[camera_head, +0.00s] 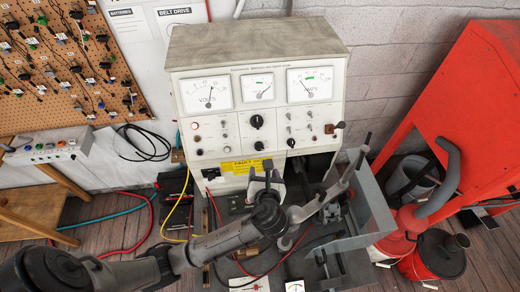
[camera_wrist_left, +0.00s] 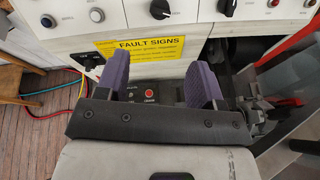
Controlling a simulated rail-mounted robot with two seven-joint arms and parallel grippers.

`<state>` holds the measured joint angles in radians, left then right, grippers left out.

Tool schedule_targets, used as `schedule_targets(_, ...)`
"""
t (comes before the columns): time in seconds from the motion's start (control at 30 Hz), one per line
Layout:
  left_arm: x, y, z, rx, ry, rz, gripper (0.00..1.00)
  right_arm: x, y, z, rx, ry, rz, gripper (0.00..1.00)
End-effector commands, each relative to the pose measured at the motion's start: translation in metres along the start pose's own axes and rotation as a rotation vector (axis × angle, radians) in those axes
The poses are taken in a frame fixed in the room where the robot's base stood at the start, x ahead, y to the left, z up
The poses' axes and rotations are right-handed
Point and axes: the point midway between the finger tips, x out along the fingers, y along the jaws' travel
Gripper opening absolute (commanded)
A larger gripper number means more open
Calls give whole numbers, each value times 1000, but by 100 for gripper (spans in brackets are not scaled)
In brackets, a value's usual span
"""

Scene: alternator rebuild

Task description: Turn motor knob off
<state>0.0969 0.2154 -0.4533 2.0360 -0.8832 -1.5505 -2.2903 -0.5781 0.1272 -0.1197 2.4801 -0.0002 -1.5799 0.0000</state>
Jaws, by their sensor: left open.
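The test bench panel (camera_head: 222,131) stands ahead, with a large black knob (camera_head: 256,121) in its middle and smaller black knobs (camera_head: 291,142) (camera_head: 259,146) below. I cannot read which one is labelled as the motor knob. My left gripper (camera_head: 265,169) is open and empty, below the panel's lower edge. In the left wrist view its purple-padded fingers (camera_wrist_left: 158,77) stand apart, with a red button (camera_wrist_left: 149,93) on a dark control plate visible between them. A black knob (camera_wrist_left: 160,9) shows beyond them, higher up. My right gripper is not in view.
A yellow fault signs label (camera_head: 240,167) is on the panel's lower front. A grey metal guard (camera_head: 372,207) and linkage stand to the right of my gripper. A red machine (camera_head: 463,95) stands at far right, and cables lie on the floor at left.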

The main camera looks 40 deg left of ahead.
Motion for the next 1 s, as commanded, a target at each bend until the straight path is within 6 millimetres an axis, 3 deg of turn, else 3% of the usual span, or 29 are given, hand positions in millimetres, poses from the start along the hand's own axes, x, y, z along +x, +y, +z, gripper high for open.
schedule_targets(0.27, 12, 0, 0, 100, 0, 2, 62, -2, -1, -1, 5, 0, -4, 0)
schedule_targets(0.7, 89, 0, 1, 98, 2, 1, 62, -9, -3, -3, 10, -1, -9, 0)
schedule_targets(1.0, 127, 0, 0, 97, 1, 0, 62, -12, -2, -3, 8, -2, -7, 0)
